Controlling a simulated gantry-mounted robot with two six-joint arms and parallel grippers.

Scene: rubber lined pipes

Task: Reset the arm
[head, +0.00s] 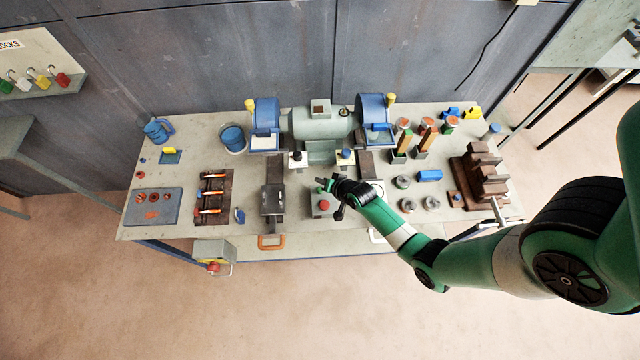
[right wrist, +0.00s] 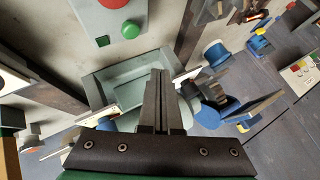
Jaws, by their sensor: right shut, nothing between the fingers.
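My green right arm comes in from the right in the head view. Its gripper (head: 326,184) is over the front middle of the workbench, beside and partly over a grey control box (head: 316,211) with a red button (head: 324,205). The right wrist view shows the two fingers (right wrist: 161,78) closed together, with nothing between them. There the control box (right wrist: 91,22) shows at the top with a green button (right wrist: 131,29) and part of a red one. I cannot tell whether the fingertips touch anything. My left gripper is not in view.
A bench grinder (head: 320,124) with blue guards stands behind the gripper. A brown stepped block (head: 481,178) and several small parts are on the right of the workbench (head: 250,180). Floor in front is clear.

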